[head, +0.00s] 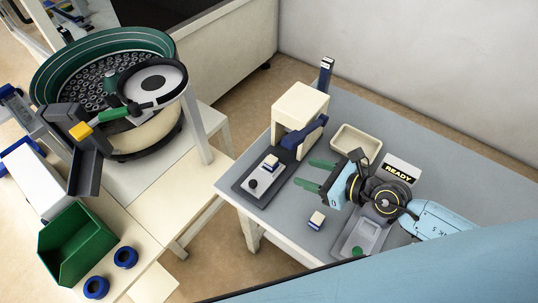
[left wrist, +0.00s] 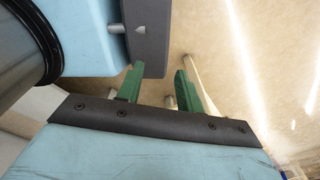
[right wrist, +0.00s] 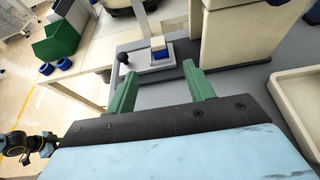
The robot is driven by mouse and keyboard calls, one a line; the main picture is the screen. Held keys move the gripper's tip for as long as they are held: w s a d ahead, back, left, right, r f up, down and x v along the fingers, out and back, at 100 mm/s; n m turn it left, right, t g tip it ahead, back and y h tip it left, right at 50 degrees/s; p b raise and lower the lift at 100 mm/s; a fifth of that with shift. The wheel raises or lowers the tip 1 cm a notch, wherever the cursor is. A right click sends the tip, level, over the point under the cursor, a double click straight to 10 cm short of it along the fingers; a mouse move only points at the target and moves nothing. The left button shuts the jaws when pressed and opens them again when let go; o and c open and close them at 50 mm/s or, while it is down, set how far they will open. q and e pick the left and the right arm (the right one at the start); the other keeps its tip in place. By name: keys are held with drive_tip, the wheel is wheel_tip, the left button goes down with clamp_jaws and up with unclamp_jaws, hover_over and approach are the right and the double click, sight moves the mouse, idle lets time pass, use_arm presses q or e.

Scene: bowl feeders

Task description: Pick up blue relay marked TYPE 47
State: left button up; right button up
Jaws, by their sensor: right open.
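A small blue relay with a pale top (head: 317,219) lies on the grey table in the head view, below my right gripper. A second blue and pale relay (head: 270,162) sits on the grey fixture plate in front of the cream press; it also shows in the right wrist view (right wrist: 158,48). No marking can be read on either. My right gripper (head: 314,174) is open and empty, with its green fingers pointing toward the fixture, apart from both relays. My left gripper shows only in the left wrist view (left wrist: 158,73), open and empty, with floor behind it.
The cream press (head: 300,106) stands behind the fixture plate (head: 247,183). A cream tray (head: 356,141), a READY sign (head: 398,173) and a grey tray (head: 347,240) surround my right arm. A bowl feeder (head: 120,85) and green bin (head: 78,243) stand at the left.

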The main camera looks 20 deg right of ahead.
sight(275, 161)
drive_tip(key=x, duration=0.4)
drive_tip(key=shift+w+a+f, duration=0.25)
drive_tip(key=shift+w+a, duration=0.05)
drive_tip(key=shift+w, duration=0.05)
drive_tip(key=shift+w+a+f+b, duration=0.1)
drive_tip(key=shift+w+a+b, duration=0.2)
drive_tip(key=shift+w+a, duration=0.25)
drive_tip(key=x, duration=0.3)
drive_tip(key=shift+w+a+b, duration=0.15)
drive_tip(key=shift+w+b, duration=0.05)
drive_tip(key=shift+b, duration=0.1)
drive_tip(key=shift+w+a+f, duration=0.1)
drive_tip(key=shift+w, duration=0.05)
drive_tip(key=shift+c, duration=0.4)
drive_tip(key=c, duration=0.9)
use_arm(q)
drive_tip(key=shift+w+a+f, duration=0.1)
drive_tip(key=shift+a+f, duration=0.5)
use_arm(e)
clamp_jaws()
